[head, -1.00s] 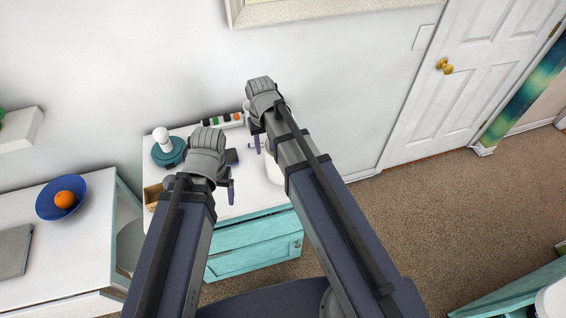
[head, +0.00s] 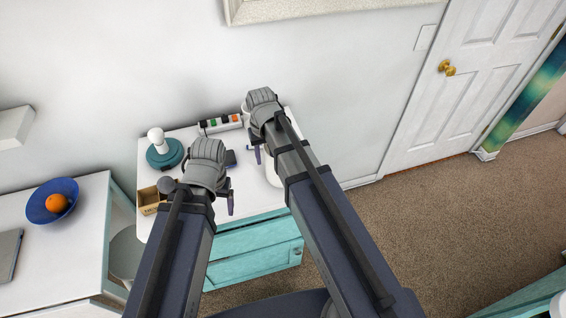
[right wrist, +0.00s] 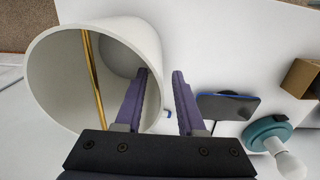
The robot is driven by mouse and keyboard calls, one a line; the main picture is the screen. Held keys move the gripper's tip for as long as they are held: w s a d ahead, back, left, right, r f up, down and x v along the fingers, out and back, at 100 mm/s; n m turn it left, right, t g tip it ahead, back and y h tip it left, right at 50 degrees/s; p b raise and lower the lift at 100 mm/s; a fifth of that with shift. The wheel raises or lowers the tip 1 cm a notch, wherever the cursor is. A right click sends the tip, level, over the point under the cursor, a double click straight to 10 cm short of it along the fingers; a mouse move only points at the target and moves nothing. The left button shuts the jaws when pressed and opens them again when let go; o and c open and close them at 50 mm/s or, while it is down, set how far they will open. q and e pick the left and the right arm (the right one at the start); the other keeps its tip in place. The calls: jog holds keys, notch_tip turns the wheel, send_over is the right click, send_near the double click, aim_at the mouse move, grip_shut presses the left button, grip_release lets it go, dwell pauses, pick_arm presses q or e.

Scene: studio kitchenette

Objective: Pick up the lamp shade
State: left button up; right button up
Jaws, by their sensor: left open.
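The lamp shade (right wrist: 45,75) is a hollow white cylinder with a gold bar inside, large at the left of the right wrist view. In the head view the white shade (head: 272,172) is mostly hidden behind my right arm. My right gripper (right wrist: 162,75) is open, its left finger over the shade's opening and its right finger outside, with the shade's wall between them. In the head view my right gripper (head: 257,152) is over the white tabletop. My left gripper (head: 229,196) is open and empty left of it. The teal lamp base with white bulb (head: 163,153) stands at the left.
A white table (head: 230,220) with teal drawers holds a small brown box (head: 150,198), a dark phone-like slab (right wrist: 228,106) and a power strip (head: 220,124) by the wall. A desk at left holds a blue bowl (head: 40,203) with an orange (head: 57,203).

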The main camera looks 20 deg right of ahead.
aim_at(267, 177)
notch_tip(267, 177, down, 4)
jog(key=shift+r+b, duration=0.25)
jog(key=shift+b, duration=1)
jog(key=shift+r, duration=0.1)
grip_shut()
